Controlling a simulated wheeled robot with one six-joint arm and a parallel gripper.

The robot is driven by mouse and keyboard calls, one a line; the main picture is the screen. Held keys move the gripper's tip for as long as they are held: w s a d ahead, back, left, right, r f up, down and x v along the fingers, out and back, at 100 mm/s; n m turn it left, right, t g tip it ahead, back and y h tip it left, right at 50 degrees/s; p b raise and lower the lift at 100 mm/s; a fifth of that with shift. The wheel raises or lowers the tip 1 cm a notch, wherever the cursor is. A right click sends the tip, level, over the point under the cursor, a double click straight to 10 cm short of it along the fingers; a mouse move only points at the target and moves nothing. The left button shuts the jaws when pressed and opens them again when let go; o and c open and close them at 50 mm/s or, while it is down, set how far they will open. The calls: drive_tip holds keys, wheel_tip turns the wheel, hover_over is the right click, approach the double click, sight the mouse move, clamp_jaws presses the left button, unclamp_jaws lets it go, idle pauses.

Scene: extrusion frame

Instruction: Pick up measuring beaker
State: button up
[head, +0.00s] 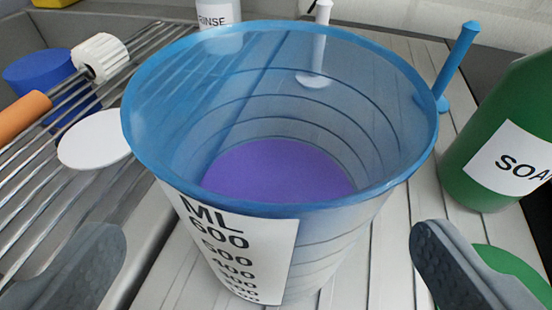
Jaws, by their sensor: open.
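The measuring beaker (345,245) is a large clear, blue-rimmed cup with a white label of ML marks on its front. It stands upright on the grooved light surface, and purple shows at its bottom. My gripper (268,268) is open, with one dark finger at the lower left and the other at the lower right. The beaker stands ahead of the fingers, in the gap between them as seen in the picture. I cannot tell whether either finger touches it; the fingers' lower parts are cut off by the frame.
A green SOAP bottle (500,145) stands close on the right, with a green round thing (510,262) behind the right finger. A blue peg (460,60) and a white peg (318,40) stand behind the beaker. A metal rack (60,165) fills the left. A RINSE bottle (218,14) stands at the back.

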sight(276, 151)
drive_tip(key=shift+d+x, duration=0.15)
drive_tip(key=shift+x, duration=1.25)
drive_tip(key=shift+d+x, duration=0.1)
drive_tip(key=shift+x, duration=1.35)
drive_tip(key=shift+s+f, duration=0.1)
drive_tip(key=c, duration=1.1)
